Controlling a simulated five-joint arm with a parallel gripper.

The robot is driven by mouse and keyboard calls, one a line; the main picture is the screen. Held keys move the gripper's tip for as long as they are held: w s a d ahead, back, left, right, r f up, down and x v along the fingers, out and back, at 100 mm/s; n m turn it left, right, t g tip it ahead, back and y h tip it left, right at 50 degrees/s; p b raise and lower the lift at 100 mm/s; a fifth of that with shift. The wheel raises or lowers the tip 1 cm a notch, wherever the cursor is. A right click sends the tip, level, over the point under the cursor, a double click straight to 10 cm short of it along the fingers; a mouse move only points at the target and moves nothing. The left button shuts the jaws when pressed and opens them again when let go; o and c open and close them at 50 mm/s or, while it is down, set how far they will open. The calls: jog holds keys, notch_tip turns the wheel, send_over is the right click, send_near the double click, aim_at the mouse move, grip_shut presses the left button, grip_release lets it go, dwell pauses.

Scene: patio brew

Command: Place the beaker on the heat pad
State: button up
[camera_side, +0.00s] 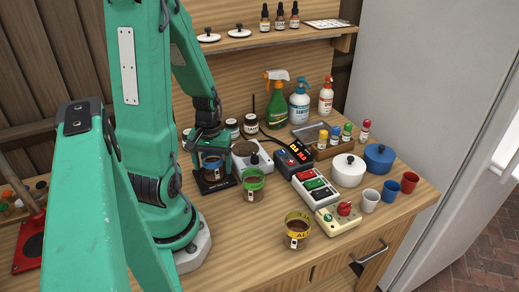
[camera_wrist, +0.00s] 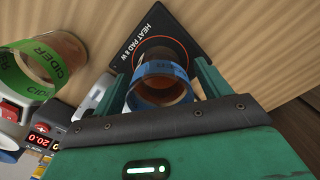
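The beaker with a blue band (camera_wrist: 161,88) is between the two fingers of my gripper (camera_wrist: 163,75) in the wrist view, and the fingers look closed against its sides. In the side view the blue-banded beaker (camera_side: 213,163) is upright under my gripper (camera_side: 210,146). The heat pad (camera_wrist: 178,22) is a black square with an orange ring, directly behind the beaker in the wrist view. In the side view the heat pad (camera_side: 215,186) lies below the beaker. I cannot tell whether the beaker's base touches the pad.
A green-banded cider beaker (camera_side: 253,193) stands just right of the pad; it also shows in the wrist view (camera_wrist: 66,52). A yellow-banded beaker (camera_side: 298,240) stands nearer the front. Control boxes (camera_side: 316,187), pots (camera_side: 349,172) and cups (camera_side: 389,191) fill the right side.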

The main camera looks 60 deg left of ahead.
jog(key=shift+r, duration=0.15)
notch_tip(320, 180, up, 12)
jog(key=shift+w+a, duration=0.15)
dwell(0.9)
dwell(0.5)
jog(key=w+d+r+m+t, duration=0.3)
jog(key=d+r+m, duration=0.1)
jog(key=d, duration=0.5)
jog(key=w+d+r+m+t, duration=0.2)
jog(key=w+d+r+m, duration=0.1)
jog(key=d+r+m, duration=0.2)
jog(key=d+m, duration=0.2)
jog(key=d, duration=0.2)
jog(key=shift+d+t, duration=0.35)
jog(key=shift+t, duration=0.05)
